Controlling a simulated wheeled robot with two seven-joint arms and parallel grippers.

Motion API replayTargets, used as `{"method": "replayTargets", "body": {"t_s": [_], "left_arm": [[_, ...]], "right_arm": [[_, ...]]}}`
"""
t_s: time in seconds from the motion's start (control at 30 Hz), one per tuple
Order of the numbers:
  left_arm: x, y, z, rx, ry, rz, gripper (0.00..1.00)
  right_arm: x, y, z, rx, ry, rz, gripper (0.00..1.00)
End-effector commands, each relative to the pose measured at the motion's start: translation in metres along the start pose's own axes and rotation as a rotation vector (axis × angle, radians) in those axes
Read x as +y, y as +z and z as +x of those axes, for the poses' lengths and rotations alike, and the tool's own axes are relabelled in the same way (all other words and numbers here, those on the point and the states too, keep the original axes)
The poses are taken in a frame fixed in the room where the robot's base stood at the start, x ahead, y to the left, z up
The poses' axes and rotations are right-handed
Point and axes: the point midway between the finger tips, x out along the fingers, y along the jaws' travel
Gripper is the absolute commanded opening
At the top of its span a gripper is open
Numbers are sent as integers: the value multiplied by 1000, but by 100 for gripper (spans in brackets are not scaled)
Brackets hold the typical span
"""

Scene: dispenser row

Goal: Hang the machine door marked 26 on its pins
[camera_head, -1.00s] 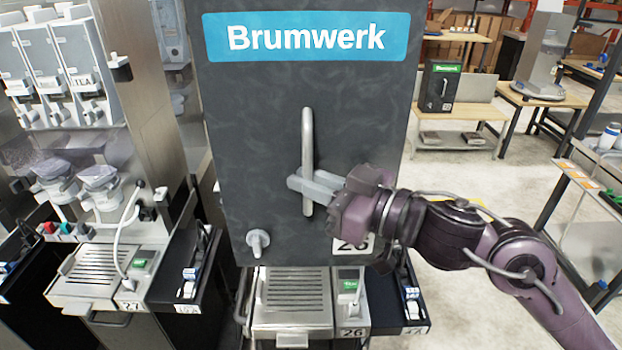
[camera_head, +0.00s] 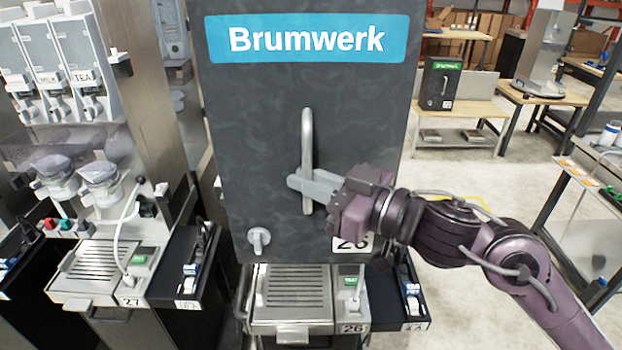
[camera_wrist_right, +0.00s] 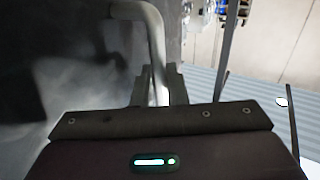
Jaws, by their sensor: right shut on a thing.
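The dark grey door (camera_head: 260,130) with a blue Brumwerk sign and a 26 label at its lower right fills the middle of the head view. It hangs upright in front of the machine marked 26 (camera_head: 292,318), covering the machine's upper part. My right gripper (camera_head: 312,186) is shut on the door's vertical bar handle (camera_head: 307,135). In the right wrist view the handle (camera_wrist_right: 152,45) runs down between the fingers, and the door face (camera_wrist_right: 75,90) is at the left. The pins are hidden. My left gripper is not in view.
The open machine marked 27 (camera_head: 100,270) stands close at the left, with a thin steam wand. A side tray (camera_head: 408,290) is at the right of machine 26. Open floor lies at the right.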

Motion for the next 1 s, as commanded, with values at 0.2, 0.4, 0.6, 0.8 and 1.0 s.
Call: {"method": "replayTargets", "body": {"t_s": [0.2, 0.4, 0.6, 0.8, 1.0], "left_arm": [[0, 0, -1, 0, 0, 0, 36], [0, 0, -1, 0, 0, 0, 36], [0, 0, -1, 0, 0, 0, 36], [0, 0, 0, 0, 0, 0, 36], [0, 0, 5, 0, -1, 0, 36]], "right_arm": [[3, -4, 0, 10, 5, -4, 0], [3, -3, 0, 7, 6, -3, 27], [3, -1, 0, 2, 5, -1, 38], [3, 0, 0, 0, 5, 0, 38], [3, 6, -8, -8, 5, 2, 38]]}}
